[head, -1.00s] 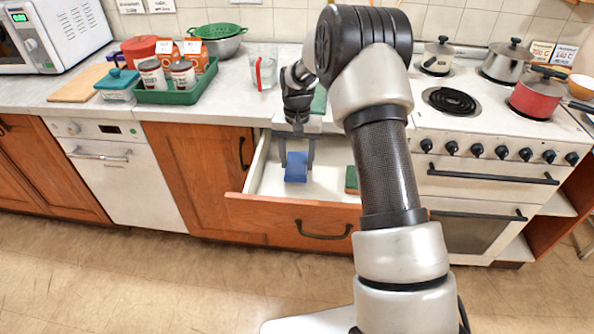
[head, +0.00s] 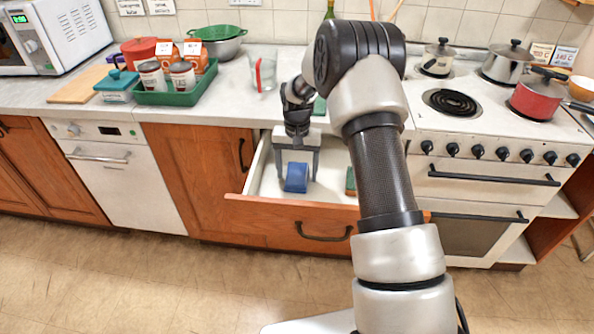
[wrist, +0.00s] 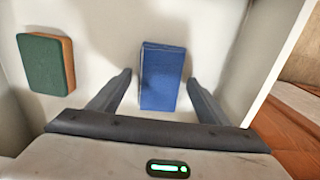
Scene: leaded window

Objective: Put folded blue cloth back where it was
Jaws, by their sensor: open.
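The folded blue cloth (head: 296,177) lies on the white floor of the open drawer (head: 270,213), towards its left side. It also shows in the wrist view (wrist: 162,77) as a blue block between the two fingers. My gripper (head: 297,178) is above the drawer, pointing down, with its fingers apart on either side of the cloth. In the wrist view there are gaps between the cloth and both fingers, so the gripper (wrist: 158,82) is open and not holding it.
A green and brown sponge (wrist: 46,63) lies in the drawer, apart from the cloth. The drawer's side wall (wrist: 280,60) is close to the right finger in the wrist view. A glass jug (head: 263,72) and a green tray (head: 180,97) stand on the counter behind.

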